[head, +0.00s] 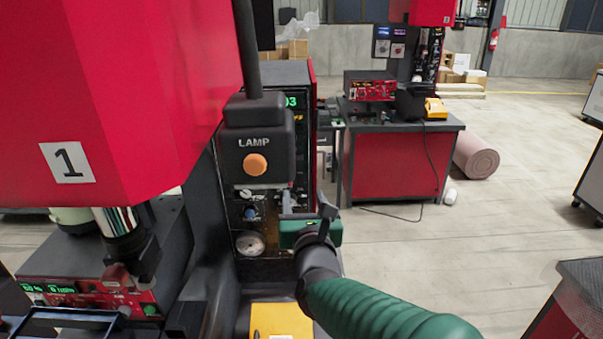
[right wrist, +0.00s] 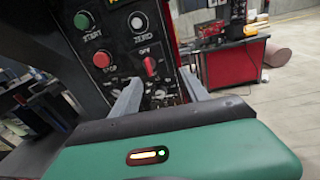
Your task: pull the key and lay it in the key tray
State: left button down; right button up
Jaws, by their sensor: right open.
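My right gripper (head: 292,205) is in front of the lower part of the control panel (head: 268,208). Its jaws are open, and in the right wrist view the two grey fingers (right wrist: 160,92) point at the panel with a gap between them. A red knob (right wrist: 149,65) under the word OFF sits on the panel just above this gap. I cannot make out the key clearly; small dark parts between the fingers are too blurred to tell. I cannot identify a key tray. My left gripper is not in view.
A lamp box (head: 256,140) with an orange button hangs above the gripper. A round gauge (head: 250,243) sits low on the panel. A yellow object (head: 282,320) lies below. The red machine housing (head: 130,100) fills the upper left. Open floor lies to the right.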

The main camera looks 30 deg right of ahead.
jog(key=a, duration=0.4)
jog(key=x, duration=0.6)
jog(key=d+x, duration=0.1)
jog(key=x, duration=0.2)
jog(key=shift+r+b, duration=0.25)
jog(key=shift+b, duration=0.15)
jog(key=shift+w+d, duration=0.1)
jog(key=shift+d, duration=0.35)
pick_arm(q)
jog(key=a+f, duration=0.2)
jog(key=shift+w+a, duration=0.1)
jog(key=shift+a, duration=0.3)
pick_arm(e)
jog(key=shift+w+a+r, duration=0.1)
jog(key=shift+w+a, duration=0.1)
jog(key=shift+a, duration=0.55)
